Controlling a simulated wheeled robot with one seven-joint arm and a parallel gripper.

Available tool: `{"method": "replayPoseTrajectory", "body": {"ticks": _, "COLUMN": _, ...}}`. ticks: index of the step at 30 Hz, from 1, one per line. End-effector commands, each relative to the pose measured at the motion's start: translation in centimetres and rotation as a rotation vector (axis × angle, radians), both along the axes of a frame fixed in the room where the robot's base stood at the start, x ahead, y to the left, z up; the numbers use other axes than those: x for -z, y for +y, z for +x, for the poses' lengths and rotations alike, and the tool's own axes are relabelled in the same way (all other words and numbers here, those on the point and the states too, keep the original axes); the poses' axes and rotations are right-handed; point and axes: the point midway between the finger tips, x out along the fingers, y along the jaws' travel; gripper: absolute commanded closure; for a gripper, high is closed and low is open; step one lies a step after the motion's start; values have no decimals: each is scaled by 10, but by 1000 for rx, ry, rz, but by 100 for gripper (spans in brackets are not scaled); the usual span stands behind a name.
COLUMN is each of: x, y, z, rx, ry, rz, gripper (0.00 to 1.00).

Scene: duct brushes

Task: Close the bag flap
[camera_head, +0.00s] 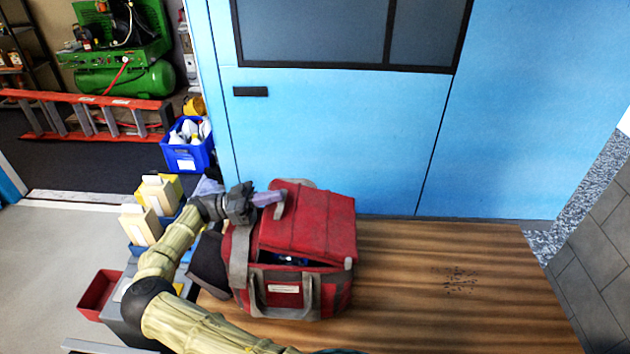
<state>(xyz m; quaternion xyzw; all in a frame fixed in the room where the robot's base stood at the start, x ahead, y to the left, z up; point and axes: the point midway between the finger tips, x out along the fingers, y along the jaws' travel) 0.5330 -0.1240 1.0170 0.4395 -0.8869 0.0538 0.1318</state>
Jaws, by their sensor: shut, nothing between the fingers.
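A red bag (285,292) with grey straps stands on the left part of a striped wooden table. Its red flap (310,222) lies over the top and slopes down towards the front. A dark gap (285,258) shows between the flap's front edge and the bag's front wall, with something dark and blue inside. My gripper (268,199) is shut and empty at the flap's back left corner, near a grey strap. I cannot tell whether the fingertips touch the flap.
The wooden table (450,290) is bare to the right of the bag, apart from a dark speckled patch. A blue wall with a door (340,130) stands close behind. Boxes (140,225) and a red bin (97,295) are at the left.

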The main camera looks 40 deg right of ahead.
Motion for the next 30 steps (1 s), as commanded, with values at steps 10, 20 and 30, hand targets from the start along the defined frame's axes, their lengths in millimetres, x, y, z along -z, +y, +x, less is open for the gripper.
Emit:
{"method": "replayPoseTrajectory", "body": {"ticks": 10, "x": -25, "y": -4, "z": -2, "rx": 5, "ry": -2, "rz": 1, "gripper": 100}}
{"method": "replayPoseTrajectory", "body": {"ticks": 20, "x": -28, "y": 20, "z": 19, "rx": 4, "ry": -1, "rz": -1, "gripper": 100}}
{"method": "replayPoseTrajectory", "body": {"ticks": 30, "x": -16, "y": 56, "z": 47, "rx": 4, "ry": 0, "rz": 0, "gripper": 100}}
